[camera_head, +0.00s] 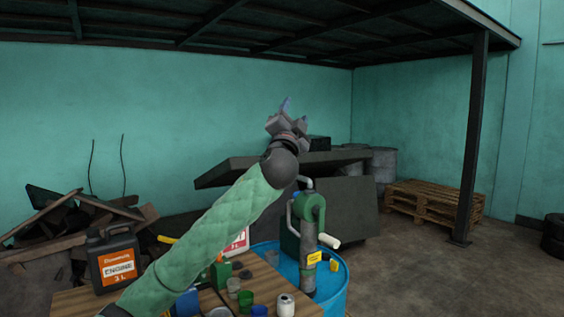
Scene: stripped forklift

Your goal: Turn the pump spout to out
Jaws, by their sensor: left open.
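The hand pump (311,211) stands upright on the blue barrel (338,290), right of the table. It has a green round body, a grey column with a yellow label, and a crank with a white grip (328,241) pointing right. My left gripper (289,112) is open and empty, raised above the pump and pointing up. My right gripper is not in view.
A wooden table (75,302) at the front holds a black engine oil canister (116,258), several small cups and a white bottle (285,305). Scrap wood lies at the left. Dark slabs stand behind the pump.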

